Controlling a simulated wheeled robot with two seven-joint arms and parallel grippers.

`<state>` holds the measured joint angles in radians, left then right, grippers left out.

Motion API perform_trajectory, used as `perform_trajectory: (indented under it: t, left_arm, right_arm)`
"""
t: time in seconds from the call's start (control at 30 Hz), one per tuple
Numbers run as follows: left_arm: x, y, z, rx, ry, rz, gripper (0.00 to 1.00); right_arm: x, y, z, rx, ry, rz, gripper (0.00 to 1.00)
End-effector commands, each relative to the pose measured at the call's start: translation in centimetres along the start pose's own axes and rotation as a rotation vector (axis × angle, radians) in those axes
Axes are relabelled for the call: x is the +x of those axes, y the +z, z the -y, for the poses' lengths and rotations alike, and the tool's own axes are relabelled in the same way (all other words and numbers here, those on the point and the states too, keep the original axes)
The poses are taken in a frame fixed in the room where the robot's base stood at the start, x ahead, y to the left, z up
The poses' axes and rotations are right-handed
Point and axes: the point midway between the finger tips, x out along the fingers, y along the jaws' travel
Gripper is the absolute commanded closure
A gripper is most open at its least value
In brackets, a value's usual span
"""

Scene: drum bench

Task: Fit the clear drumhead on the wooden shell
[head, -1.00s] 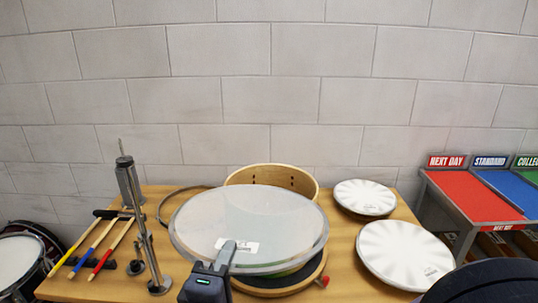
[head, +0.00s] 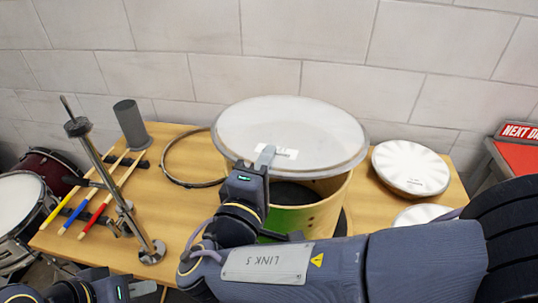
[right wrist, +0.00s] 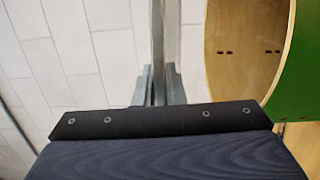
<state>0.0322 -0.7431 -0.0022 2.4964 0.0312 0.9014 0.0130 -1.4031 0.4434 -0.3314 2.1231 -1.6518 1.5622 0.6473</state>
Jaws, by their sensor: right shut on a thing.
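The clear drumhead (head: 310,130), a round translucent disc with a pale rim, hangs over the top of the wooden shell (head: 325,203) in the head view. The shell is green outside and bare wood inside, and stands upright. My right gripper (head: 266,158) is shut on the near left edge of the drumhead. In the right wrist view the drumhead (right wrist: 158,45) is edge-on between the fingers, with a gap between it and the rim of the shell (right wrist: 245,50). My left gripper (head: 130,289) is low at the bottom left, mostly cut off; its fingers are unclear.
A dark hoop (head: 183,165) lies left of the shell on the bench. A metal stand (head: 115,190), a grey cylinder (head: 132,126) and coloured-handled sticks (head: 92,208) are further left. White drumheads (head: 411,167) lie at the right. My right arm hides the front bench.

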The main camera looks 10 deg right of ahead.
Motion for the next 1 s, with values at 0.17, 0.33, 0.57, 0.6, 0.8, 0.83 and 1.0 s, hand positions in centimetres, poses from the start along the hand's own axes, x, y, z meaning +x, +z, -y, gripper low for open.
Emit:
perform_trajectory:
  t: [0.17,0.33,0.57,0.6,0.8,0.83,1.0]
  left_arm:
    - [0.7,0.3,0.3,0.0,0.0,0.0,0.71]
    - [1.3,0.7,0.6,0.0,0.0,0.0,0.71]
    - [2.1,1.1,0.9,0.0,0.0,0.0,0.71]
    - [2.2,1.1,1.0,0.0,0.0,0.0,0.71]
    - [3.0,1.5,1.4,0.0,0.0,0.0,0.71]
    - [3.2,1.6,1.5,0.0,0.0,0.0,0.71]
    - [3.9,2.0,1.8,0.0,0.0,0.0,0.71]
  right_arm:
    - [0.0,0.0,1.1,0.0,0.001,0.001,1.0]
    - [-0.1,0.0,2.1,0.0,0.001,0.001,1.0]
    - [-0.1,-0.1,3.5,0.0,0.001,0.0,1.0]
    - [-0.1,-0.1,3.8,0.0,0.001,0.0,1.0]
    - [-0.2,-0.1,5.0,0.001,0.0,0.0,1.0]
    - [-0.2,-0.1,5.2,0.001,0.0,0.0,1.0]
    - [-0.2,-0.1,6.0,0.001,0.0,0.001,1.0]
